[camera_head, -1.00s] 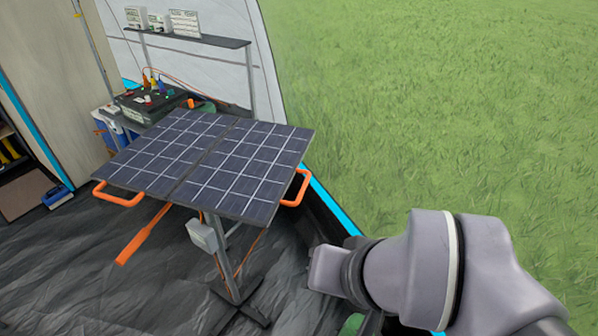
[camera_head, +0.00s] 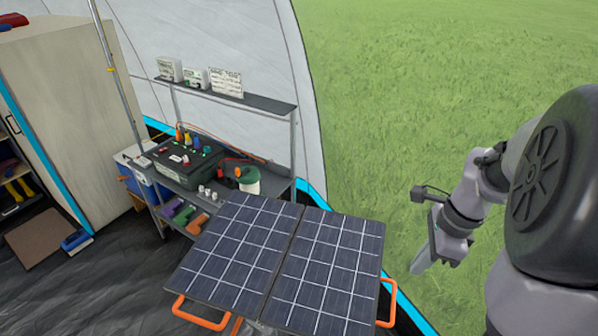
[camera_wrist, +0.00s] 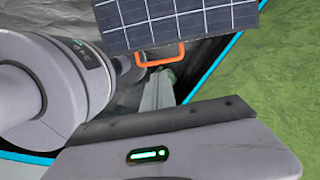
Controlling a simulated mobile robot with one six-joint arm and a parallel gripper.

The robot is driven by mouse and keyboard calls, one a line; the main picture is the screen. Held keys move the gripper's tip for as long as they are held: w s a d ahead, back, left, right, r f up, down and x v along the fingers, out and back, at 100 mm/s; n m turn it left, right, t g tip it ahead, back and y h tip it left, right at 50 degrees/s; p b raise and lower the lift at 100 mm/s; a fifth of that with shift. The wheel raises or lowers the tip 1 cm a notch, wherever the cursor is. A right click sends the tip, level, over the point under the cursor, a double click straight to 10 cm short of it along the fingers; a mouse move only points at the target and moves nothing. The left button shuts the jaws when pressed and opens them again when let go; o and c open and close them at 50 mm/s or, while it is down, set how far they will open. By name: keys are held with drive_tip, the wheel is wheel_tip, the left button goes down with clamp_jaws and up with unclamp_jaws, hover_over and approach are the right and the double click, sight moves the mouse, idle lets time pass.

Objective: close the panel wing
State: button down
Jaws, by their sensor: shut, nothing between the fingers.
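The solar panel has two flat, dark blue wings side by side, a left wing (camera_head: 240,255) and a right wing (camera_head: 328,272), with a narrow seam between them. Both lie spread open. An orange handle (camera_head: 200,313) sticks out at the left wing's lower edge, and another orange handle (camera_head: 388,303) at the right wing's outer edge. My gripper (camera_head: 420,266) is to the right of the right wing, apart from it, shut and empty, pointing down. The wrist view shows part of the panel (camera_wrist: 185,18) with an orange handle (camera_wrist: 160,57) beyond my gripper.
A grey workbench with a black power box (camera_head: 183,163) and a green-and-white canister (camera_head: 243,178) stands behind the panel. A shelf (camera_head: 225,95) holds small devices. A cabinet (camera_head: 75,100) is at left. Grass (camera_head: 420,80) lies at right beyond the tent edge.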

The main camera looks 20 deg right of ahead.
sight(394, 304)
drive_tip(key=f+b, duration=0.1)
drive_tip(key=f, duration=0.3)
drive_tip(key=a+f+b, duration=0.1)
drive_tip(key=f, duration=0.4)
drive_tip(key=f+b, duration=0.2)
drive_tip(key=f, duration=0.3)
drive_tip(key=shift+a, duration=0.15)
